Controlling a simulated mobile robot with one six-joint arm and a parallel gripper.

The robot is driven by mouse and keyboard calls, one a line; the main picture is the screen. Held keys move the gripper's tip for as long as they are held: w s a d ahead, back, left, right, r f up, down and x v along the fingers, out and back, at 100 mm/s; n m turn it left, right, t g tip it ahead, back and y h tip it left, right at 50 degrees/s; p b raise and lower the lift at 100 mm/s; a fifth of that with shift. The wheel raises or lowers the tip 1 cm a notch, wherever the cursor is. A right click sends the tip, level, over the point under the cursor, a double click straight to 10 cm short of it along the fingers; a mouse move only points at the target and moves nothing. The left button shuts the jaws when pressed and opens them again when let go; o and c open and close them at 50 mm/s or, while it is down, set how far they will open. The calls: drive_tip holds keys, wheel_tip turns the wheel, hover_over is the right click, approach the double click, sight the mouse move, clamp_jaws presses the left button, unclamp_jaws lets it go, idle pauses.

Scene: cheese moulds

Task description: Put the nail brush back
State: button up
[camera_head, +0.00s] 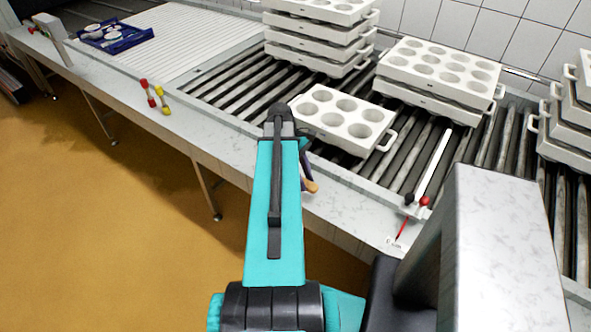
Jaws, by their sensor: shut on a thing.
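My gripper (307,170) is mostly hidden behind my turquoise arm link, over the front ledge of the conveyor table. Only a narrow dark part shows to the right of the link. A small tan, wood-coloured piece, which looks like an end of the nail brush (312,187), shows at its lower tip. My gripper is shut on it. The rest of the brush is hidden, and I cannot tell whether it touches the ledge. No holder clearly meant for the brush can be made out.
A white mould block (342,119) lies on the rollers just beyond my arm, with stacked moulds (436,67) behind. Red and yellow tools (155,97) lie on the ledge at left. A blue crate (130,42) stands far left. A red-and-black-ended item and label (394,244) are at right.

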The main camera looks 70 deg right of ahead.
drive_tip(key=shift+w+d+f+p, duration=0.2)
drive_tip(key=shift+w+d+p, duration=0.4)
drive_tip(key=shift+w+d, duration=0.8)
drive_tip(key=shift+w+d+f+p, duration=0.15)
drive_tip(key=shift+w+d+p, duration=0.45)
drive_tip(key=shift+w+d, duration=0.8)
drive_tip(key=shift+s+d, duration=0.1)
drive_tip(key=shift+f, duration=0.1)
drive_tip(key=shift+f+p, duration=0.8)
drive_tip(key=shift+f, duration=0.9)
drive_tip(key=shift+f, duration=0.15)
drive_tip(key=o, duration=1)
drive_tip(key=b+v, duration=0.3)
drive_tip(key=v, duration=0.9)
drive_tip(key=shift+r+b, duration=0.2)
drive_tip(key=shift+b, duration=0.2)
